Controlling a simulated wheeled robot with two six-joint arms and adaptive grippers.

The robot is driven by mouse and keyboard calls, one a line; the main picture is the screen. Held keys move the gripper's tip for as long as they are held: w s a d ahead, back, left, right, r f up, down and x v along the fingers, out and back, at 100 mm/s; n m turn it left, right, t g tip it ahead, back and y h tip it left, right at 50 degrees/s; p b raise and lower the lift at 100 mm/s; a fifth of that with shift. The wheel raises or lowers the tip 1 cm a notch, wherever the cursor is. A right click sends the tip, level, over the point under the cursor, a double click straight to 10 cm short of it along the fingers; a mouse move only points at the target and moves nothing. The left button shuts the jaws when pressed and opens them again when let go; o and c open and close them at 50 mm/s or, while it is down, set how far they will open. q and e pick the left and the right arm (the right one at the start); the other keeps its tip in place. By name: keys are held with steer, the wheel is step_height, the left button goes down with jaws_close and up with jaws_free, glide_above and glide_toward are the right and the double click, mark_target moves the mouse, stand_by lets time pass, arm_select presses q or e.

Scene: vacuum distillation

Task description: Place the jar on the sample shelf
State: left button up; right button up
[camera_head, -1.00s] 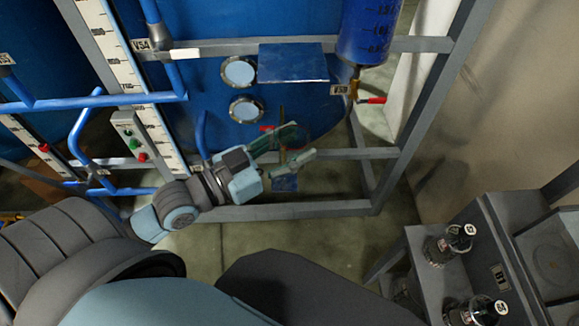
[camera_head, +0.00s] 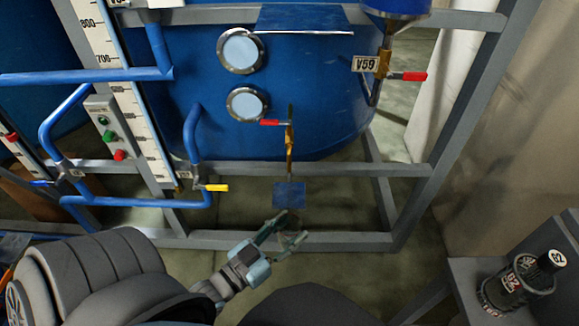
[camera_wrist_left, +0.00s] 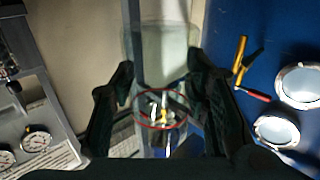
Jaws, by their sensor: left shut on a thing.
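My left gripper (camera_head: 290,230) is shut on a clear glass jar (camera_wrist_left: 163,108) with a thin red ring. The jar sits between the two dark fingers in the left wrist view. In the head view it is small, see-through and hard to make out. The gripper holds it in front of the blue tank frame, just below a small blue plate (camera_head: 289,195) in the picture. I cannot tell for certain which surface is the sample shelf. My right gripper is out of view.
A brass outlet with a red handle (camera_head: 288,140) hangs above the blue plate. Grey frame bars (camera_head: 330,240) and blue pipes (camera_head: 125,200) line the tank front. Another valve (camera_head: 385,68) marks the upper right. Open floor (camera_head: 345,265) lies between frame and stand.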

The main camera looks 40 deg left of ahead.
mark_target(290, 214)
arm_select(q)
steer(key=w+a, duration=0.1)
steer(key=w, duration=0.1)
steer(key=w+a, duration=0.1)
steer(key=shift+w+a, duration=0.3)
steer(key=shift+w, duration=0.1)
steer(key=w+a+b, duration=0.9)
steer(key=w, duration=0.2)
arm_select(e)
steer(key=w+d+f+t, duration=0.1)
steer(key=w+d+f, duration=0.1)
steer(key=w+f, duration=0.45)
arm_select(q)
step_height(290, 214, down, 7)
steer(key=b, duration=0.5)
steer(key=shift+s, duration=0.1)
steer(key=shift+w+a+b, duration=0.15)
steer(key=shift+w+b, duration=0.1)
steer(key=shift+b, duration=0.2)
steer(key=shift+r, duration=0.15)
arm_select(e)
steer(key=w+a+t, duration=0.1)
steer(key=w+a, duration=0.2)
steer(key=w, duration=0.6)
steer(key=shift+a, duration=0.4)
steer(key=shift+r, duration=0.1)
